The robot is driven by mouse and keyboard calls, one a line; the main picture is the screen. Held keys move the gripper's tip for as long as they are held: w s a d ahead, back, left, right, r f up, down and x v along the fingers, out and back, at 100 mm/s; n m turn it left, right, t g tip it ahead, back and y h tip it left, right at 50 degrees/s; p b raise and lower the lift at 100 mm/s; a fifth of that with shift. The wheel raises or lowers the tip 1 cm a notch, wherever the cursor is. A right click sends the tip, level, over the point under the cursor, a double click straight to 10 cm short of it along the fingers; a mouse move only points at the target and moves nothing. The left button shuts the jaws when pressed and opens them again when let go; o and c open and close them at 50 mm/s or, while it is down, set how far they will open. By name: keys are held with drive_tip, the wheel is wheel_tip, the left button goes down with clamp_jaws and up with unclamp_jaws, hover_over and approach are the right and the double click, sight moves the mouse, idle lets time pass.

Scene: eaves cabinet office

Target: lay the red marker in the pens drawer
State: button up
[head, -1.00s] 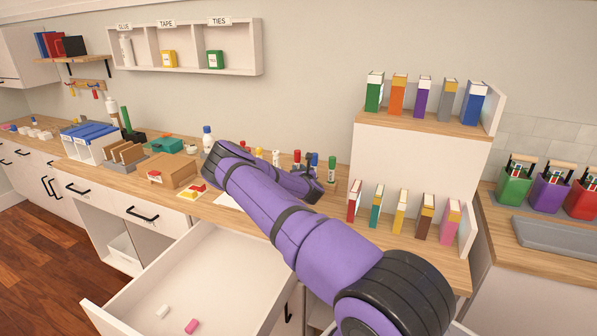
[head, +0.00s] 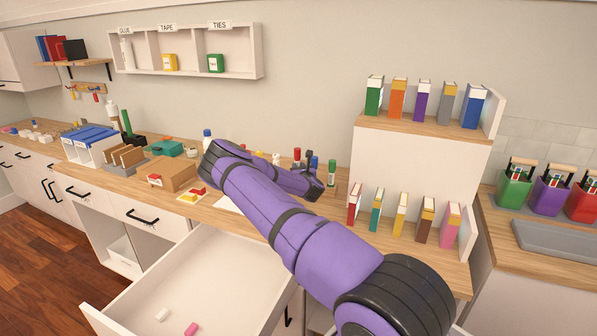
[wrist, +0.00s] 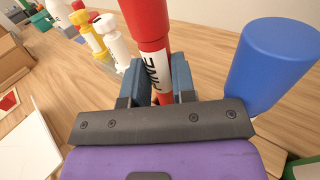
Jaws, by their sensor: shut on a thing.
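The red marker (wrist: 147,28) stands upright between my gripper's fingers (wrist: 158,85) in the wrist view, with its red cap up and a white printed label. My gripper is shut on it. In the head view, a red cap (head: 297,153) shows beside my gripper (head: 312,175) on the back counter; the marker's lower part is hidden by my arm. An open drawer (head: 215,262) below the counter holds a white eraser (head: 162,314) and a pink eraser (head: 191,328). I cannot read a label on this drawer.
A blue-capped marker (wrist: 270,60) stands close on the right in the wrist view. A green marker (head: 332,172) stands right of my gripper. Small white and yellow bottles (wrist: 110,35) stand to the left. A cardboard box (head: 170,175) sits on the counter. The open drawer has much bare floor.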

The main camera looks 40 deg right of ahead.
sight(298, 159)
drive_tip(key=shift+r, duration=1.9)
